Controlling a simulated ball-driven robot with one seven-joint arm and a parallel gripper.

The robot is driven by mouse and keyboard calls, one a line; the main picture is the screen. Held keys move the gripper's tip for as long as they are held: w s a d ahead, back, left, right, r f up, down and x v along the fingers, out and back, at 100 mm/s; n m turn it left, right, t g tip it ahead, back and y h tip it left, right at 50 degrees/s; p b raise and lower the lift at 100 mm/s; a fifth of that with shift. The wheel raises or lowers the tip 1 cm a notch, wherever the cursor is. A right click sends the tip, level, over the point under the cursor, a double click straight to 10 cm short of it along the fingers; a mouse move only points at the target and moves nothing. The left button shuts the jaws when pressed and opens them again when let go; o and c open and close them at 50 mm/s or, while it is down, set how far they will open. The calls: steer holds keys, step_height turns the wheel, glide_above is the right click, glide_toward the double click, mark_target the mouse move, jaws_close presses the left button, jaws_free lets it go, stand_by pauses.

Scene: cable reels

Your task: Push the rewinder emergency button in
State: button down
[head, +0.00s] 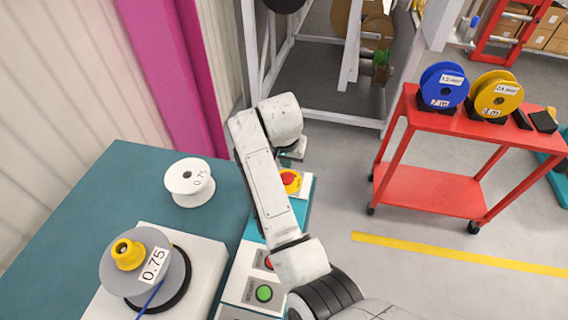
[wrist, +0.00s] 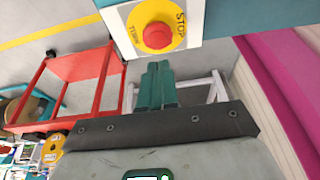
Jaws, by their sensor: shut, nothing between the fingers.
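The emergency button (head: 289,180) is a red mushroom knob on a yellow disc, on the teal and white control box, just right of my arm in the head view. In the wrist view the red button (wrist: 157,36) sits in the yellow disc marked STOP, on a white plate near the top middle. My gripper (wrist: 158,66) is shut and empty; its green fingers end just below the plate's edge in that picture, apart from the button. In the head view my arm partly covers the yellow disc and its fingers cannot be made out.
A green button (head: 264,293) and a red one are on the near panel. A white reel (head: 189,182) and a grey 0.75 reel (head: 131,268) are on the left. A red cart (head: 435,193) carrying blue and yellow reels stands right, with clear floor between.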

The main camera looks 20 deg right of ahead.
steer(key=v, duration=0.9)
steer(key=shift+r+b, duration=0.15)
steer(key=shift+b, duration=0.25)
steer(key=shift+w+a, duration=0.1)
steer(key=shift+w, duration=0.05)
steer(key=s+d+f+n, duration=0.2)
steer(key=s+d+f, duration=0.3)
steer(key=s+f, duration=0.3)
steer(key=s+d+f+n, duration=0.2)
steer(key=s+d+f, duration=0.45)
steer(key=s, duration=0.35)
steer(key=s+a+f+n+g+y, duration=0.1)
steer(key=s+f, duration=0.1)
steer(key=s, duration=0.7)
steer(key=s+a+f+n, duration=0.1)
steer(key=s+a+f, duration=0.1)
steer(key=s, duration=0.7)
steer(key=shift+s+f+n+g+y, duration=0.35)
steer(key=shift+f+n+g+y, duration=0.05)
steer(key=shift+f, duration=0.05)
